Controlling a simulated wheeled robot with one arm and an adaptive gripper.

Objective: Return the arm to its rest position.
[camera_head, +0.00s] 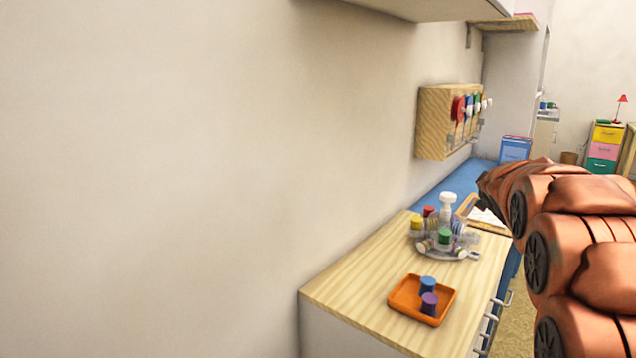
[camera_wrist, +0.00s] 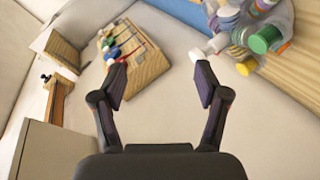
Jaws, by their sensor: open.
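My gripper (camera_wrist: 160,82) shows in the wrist view with its two dark fingers spread apart and nothing between them. In the head view my orange arm reaches in from the right edge, to the right of the wooden counter, and the gripper itself cannot be made out there. An orange tray (camera_head: 410,305) on the counter (camera_head: 350,290) holds a blue stamp (camera_head: 428,284) and a purple stamp (camera_head: 429,303). Behind it, a round carousel (camera_head: 462,254) carries several colored stamps; part of this cluster shows at the upper right of the wrist view, with a green-capped stamp (camera_wrist: 265,40).
A wooden wall rack (camera_head: 432,122) with colored round items hangs above a blue surface (camera_head: 437,190). A clipboard (camera_head: 487,216) lies behind the carousel. A blue box (camera_head: 515,149) stands farther back. A cabinet (camera_head: 430,8) overhangs at the top. Bare wall fills the left.

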